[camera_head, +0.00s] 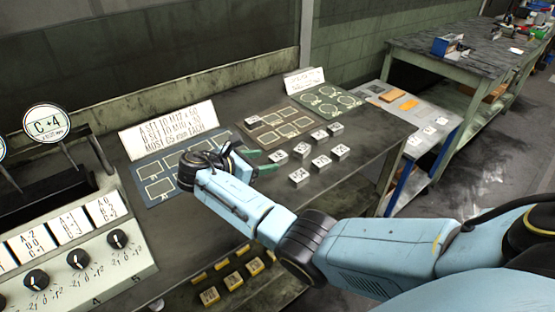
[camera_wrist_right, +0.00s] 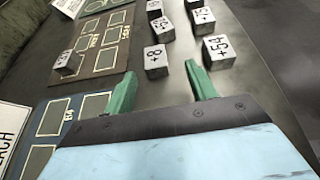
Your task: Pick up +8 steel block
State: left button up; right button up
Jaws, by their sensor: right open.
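The +8 steel block (camera_wrist_right: 156,60) is a small grey cube with a white labelled top. It stands on the dark table just beyond and between the fingertips of my right gripper (camera_wrist_right: 161,78), which is open and empty with green fingers. In the head view, the block that appears to be the +8 one (camera_head: 278,157) sits just right of the right gripper's fingertips (camera_head: 262,162); its label is too small to read there. My left gripper is not in view.
Close by stand the +54 block (camera_wrist_right: 218,50), the +52 block (camera_wrist_right: 162,28) and several others. A brown mat (camera_head: 285,113) carries one block (camera_head: 253,121). A blue mat (camera_head: 155,170) lies left, a green mat (camera_head: 345,92) behind. A dial panel (camera_head: 75,260) stands at the left.

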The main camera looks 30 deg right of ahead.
aim_at(278, 155)
jog(key=shift+x, duration=1.1)
jog(key=shift+w+d+f, duration=0.1)
jog(key=shift+w+d, duration=0.05)
jog(key=shift+d, duration=0.2)
jog(key=x, duration=0.1)
jog(key=b+x, duration=0.1)
jog(key=x, duration=0.2)
jog(key=shift+w+d+b, duration=0.3)
jog(key=shift+d+b, duration=0.05)
jog(key=c, duration=0.5)
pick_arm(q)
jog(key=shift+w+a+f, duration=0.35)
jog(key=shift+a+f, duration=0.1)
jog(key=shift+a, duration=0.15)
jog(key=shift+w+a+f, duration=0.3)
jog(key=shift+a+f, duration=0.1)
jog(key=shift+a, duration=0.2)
pick_arm(e)
grip_shut()
